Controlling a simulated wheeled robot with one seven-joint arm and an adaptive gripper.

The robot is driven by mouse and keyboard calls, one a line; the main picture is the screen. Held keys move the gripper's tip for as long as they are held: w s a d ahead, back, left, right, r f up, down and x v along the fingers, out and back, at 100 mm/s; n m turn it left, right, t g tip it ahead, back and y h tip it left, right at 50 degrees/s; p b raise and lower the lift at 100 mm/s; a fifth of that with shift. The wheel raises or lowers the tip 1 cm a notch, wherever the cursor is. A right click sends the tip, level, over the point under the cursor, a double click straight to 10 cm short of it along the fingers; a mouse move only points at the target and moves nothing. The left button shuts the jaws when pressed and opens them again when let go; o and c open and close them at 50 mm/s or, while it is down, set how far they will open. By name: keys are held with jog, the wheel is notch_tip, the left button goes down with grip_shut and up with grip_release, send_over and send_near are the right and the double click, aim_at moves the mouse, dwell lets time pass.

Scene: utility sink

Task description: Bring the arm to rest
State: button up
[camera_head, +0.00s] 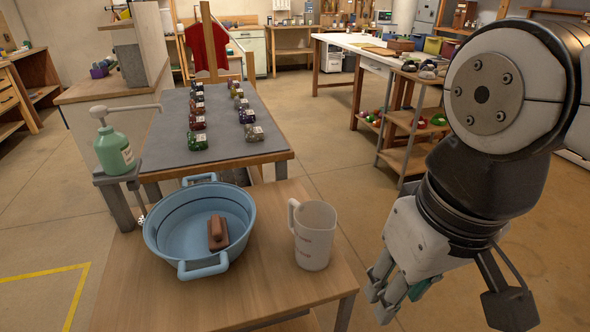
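My arm comes in from the right edge and hangs bent, with my gripper (382,303) low at the right, pointing down. The gripper is over the floor, to the right of the wooden table (262,292) and apart from it. Its fingers are seen at a slant, so I cannot tell whether they are open or shut. A small teal patch (420,288) shows beside the fingers; I cannot tell what it is.
A blue basin (160,247) with a brown brush-like block (217,232) in it and a white measuring jug (314,236) stand on the wooden table. A green pump bottle (114,150) stands at the left. Floor is clear between the table and the back shelves (415,120).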

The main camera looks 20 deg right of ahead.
jog(key=shift+s+f, duration=0.1)
jog(key=shift+s, duration=0.1)
notch_tip(320, 180, up, 13)
jog(key=t+p, duration=0.2)
jog(key=p, duration=0.9)
jog(key=shift+d+r+t+p, duration=0.2)
jog(key=shift+t+p, duration=0.1)
jog(key=shift+p, duration=0.1)
